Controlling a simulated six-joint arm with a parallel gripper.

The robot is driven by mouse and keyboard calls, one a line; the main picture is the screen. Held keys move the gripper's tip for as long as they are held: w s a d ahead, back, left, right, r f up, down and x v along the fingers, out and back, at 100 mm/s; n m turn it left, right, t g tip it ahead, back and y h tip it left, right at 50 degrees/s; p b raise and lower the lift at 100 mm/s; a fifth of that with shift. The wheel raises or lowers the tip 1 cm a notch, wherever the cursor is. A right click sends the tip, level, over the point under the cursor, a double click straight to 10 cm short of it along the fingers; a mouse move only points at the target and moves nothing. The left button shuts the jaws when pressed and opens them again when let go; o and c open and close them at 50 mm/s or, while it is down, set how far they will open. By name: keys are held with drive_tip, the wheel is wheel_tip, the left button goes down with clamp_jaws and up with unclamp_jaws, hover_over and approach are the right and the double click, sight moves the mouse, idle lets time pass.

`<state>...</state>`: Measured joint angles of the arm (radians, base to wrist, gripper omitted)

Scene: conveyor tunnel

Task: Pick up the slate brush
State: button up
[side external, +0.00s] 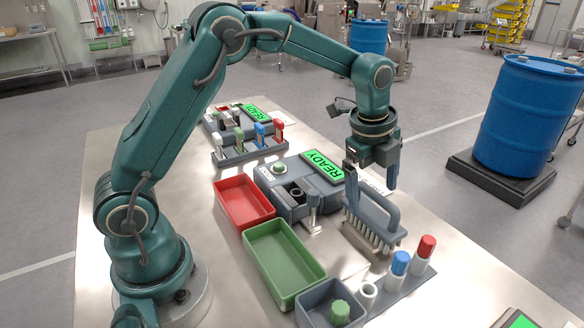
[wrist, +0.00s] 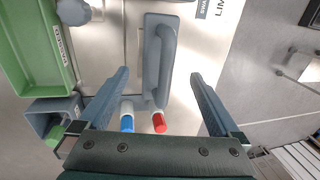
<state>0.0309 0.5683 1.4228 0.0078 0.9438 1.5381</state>
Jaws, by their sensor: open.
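The slate brush (side external: 372,222) stands on the metal table with its bristles down and its loop handle up, at the right of the side external view. In the wrist view the brush (wrist: 158,62) lies lengthwise ahead of my jaws, with its near end reaching between them. My gripper (side external: 375,180) is above and behind the brush in the side external view. In the wrist view my gripper (wrist: 160,80) has its two fingers wide apart with nothing between them in its grip. I cannot tell how high it is above the handle.
A rack (side external: 402,290) with blue-capped and red-capped vials stands close to the brush. A grey bin (side external: 315,302), a green tray (side external: 285,265), a red tray (side external: 243,201) and a device with a READY screen (side external: 322,166) stand to the left. Bare table lies at the right.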

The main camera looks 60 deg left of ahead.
sight(372, 214)
drive_tip(key=shift+x, duration=2.7)
drive_tip(key=shift+s, duration=0.15)
drive_tip(key=c, duration=1.5)
drive_tip(key=shift+c, duration=0.2)
drive_tip(key=shift+r, duration=0.15)
drive_tip(key=v, duration=0.2)
drive_tip(key=w+v, duration=0.1)
drive_tip(key=v, duration=0.1)
drive_tip(key=shift+a+r, duration=0.15)
drive_tip(key=shift+r, duration=0.05)
drive_tip(key=s+a+r, duration=0.4)
drive_tip(key=a+r, duration=0.2)
drive_tip(key=a, duration=0.4)
drive_tip(key=shift+s+a+r, duration=0.25)
drive_tip(key=shift+s, duration=0.15)
